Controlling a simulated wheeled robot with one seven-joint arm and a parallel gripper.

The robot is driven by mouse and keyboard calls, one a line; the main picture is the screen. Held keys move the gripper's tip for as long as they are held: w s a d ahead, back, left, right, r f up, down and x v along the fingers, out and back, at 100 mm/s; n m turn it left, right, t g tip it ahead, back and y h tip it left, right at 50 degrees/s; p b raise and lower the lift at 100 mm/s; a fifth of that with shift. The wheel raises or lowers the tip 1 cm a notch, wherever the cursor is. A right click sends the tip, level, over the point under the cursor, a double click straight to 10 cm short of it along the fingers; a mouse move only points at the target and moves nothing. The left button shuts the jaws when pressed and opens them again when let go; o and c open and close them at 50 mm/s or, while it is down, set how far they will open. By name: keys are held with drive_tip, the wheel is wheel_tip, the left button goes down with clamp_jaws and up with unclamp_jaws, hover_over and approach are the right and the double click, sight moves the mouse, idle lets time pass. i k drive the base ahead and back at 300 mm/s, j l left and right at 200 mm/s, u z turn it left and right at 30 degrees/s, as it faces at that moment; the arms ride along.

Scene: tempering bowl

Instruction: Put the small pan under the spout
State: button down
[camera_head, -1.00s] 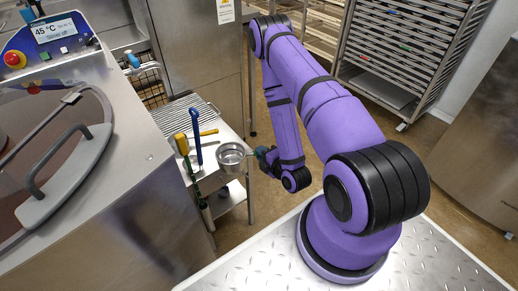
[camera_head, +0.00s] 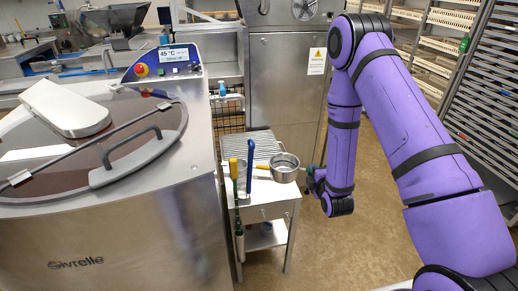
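The small pan (camera_head: 285,168) is a round grey metal pan at the right edge of a small steel table (camera_head: 262,212), in the head view. Whether it rests on the table or is held just above it is unclear. My gripper (camera_head: 309,177) is close against the pan's right side, where its handle would be. The fingers are too small and dark to show whether they close on the handle. The spout (camera_head: 238,98) is a curved metal pipe near a blue knob on the right side of the steel machine (camera_head: 110,235), behind and left of the pan.
A slatted grate (camera_head: 262,146) covers the back of the table. A yellow-handled tool (camera_head: 262,167) lies left of the pan. Racks stand at the right.

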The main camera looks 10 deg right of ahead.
sight(258, 146)
drive_tip(key=i+l, duration=0.2)
drive_tip(key=l, duration=0.15)
drive_tip(key=i+l+u, duration=0.1)
drive_tip(key=i+l, duration=0.35)
drive_tip(key=l, duration=0.25)
drive_tip(key=i+l+u, duration=0.15)
drive_tip(key=l, duration=0.2)
drive_tip(key=i+l, duration=0.2)
drive_tip(key=l, duration=0.2)
drive_tip(key=i+j+u, duration=0.15)
drive_tip(key=u, duration=0.35)
drive_tip(key=i+u, duration=0.45)
drive_tip(key=k, duration=0.1)
